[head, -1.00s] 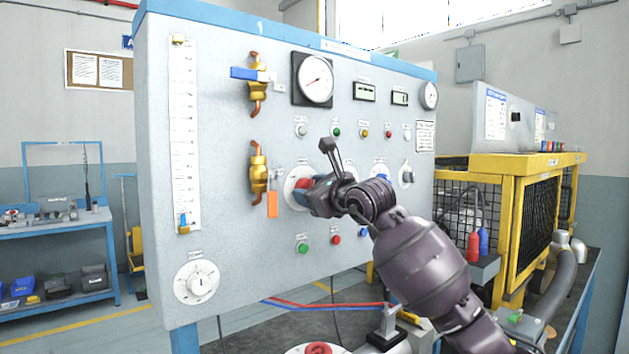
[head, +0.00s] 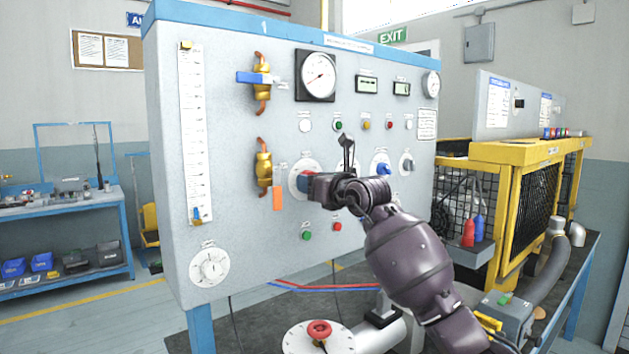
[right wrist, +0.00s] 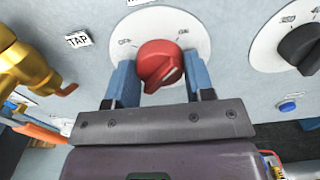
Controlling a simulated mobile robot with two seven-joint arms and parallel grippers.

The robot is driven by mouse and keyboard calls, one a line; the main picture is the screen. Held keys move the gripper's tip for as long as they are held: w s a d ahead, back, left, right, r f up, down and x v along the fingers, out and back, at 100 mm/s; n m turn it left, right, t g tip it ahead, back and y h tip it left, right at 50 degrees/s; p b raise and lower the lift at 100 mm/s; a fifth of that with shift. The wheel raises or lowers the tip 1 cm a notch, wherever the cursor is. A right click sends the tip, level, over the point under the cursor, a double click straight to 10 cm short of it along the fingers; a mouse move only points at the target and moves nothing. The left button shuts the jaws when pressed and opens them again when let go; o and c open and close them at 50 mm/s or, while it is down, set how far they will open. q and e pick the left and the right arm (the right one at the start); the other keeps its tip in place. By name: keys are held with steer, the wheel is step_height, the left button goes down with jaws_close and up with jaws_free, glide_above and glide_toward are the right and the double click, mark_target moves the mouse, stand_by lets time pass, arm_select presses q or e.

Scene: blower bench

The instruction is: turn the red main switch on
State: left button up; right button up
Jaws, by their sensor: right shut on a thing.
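The red main switch (right wrist: 158,62) is a red rotary knob on a round white dial plate (right wrist: 198,32) in the right wrist view. The plate reads OFF at upper left and ON at upper right. My right gripper (right wrist: 160,80) has one blue finger on each side of the knob and is shut on it. I cannot tell clearly where the knob points. In the head view my right gripper (head: 309,184) is at the panel and hides most of the knob; the dial plate (head: 296,191) shows around it. My left gripper is not in view.
The grey panel (head: 225,140) carries gauges, lamps and buttons. Below stands a white disc with a red handwheel (head: 319,331).

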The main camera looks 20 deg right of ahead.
steer(key=o, duration=0.9)
steer(key=v, duration=1)
steer(key=shift+s+d+p, duration=0.15)
steer(key=shift+s+p, duration=0.15)
steer(key=shift+s, duration=0.1)
